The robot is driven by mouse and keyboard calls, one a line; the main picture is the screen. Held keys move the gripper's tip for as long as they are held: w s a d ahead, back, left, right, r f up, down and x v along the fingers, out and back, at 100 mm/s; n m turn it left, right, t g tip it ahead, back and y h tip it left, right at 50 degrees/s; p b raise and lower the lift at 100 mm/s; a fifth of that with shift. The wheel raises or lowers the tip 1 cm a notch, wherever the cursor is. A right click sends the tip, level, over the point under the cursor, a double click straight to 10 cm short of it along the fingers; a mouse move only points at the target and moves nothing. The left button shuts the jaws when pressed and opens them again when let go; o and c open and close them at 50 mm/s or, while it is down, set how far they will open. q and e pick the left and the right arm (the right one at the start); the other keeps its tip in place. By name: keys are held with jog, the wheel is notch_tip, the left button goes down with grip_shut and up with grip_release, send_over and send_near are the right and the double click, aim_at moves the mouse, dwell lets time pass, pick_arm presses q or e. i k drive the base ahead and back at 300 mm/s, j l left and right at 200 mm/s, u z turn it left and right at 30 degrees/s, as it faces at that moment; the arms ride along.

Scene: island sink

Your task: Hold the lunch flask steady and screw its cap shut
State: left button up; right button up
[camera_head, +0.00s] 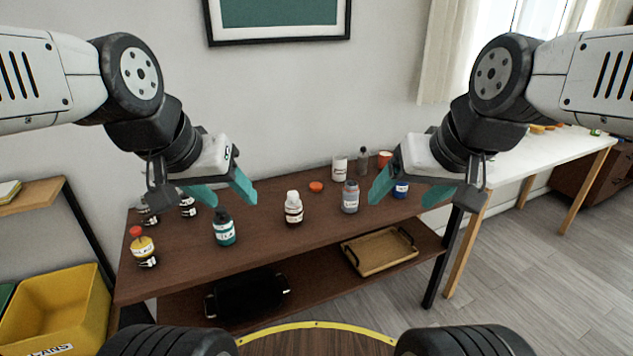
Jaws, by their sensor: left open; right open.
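Several bottles and jars stand upright on the brown table; I cannot tell for sure which is the lunch flask. A grey bottle (350,197) stands right of centre, and a white cylinder (339,168) stands behind it. A small orange-red round piece (316,187), which looks like a loose cap, lies left of them. My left gripper (222,193) is open and empty, above the left part of the table near a teal bottle (224,230).
A white-capped brown bottle (293,210) stands mid-table. A yellow jar with a red top (142,244) and dark jars stand at the left. A dark bottle (362,160) and an orange cup (384,160) stand at the back right. A tray (380,252) is on the lower shelf.

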aim_at(351, 191)
jog(key=i+l+u, duration=0.15)
jog(key=i+l, duration=0.45)
jog(key=i+l+u, duration=0.1)
jog(key=i+l, duration=0.5)
jog(key=l, duration=0.2)
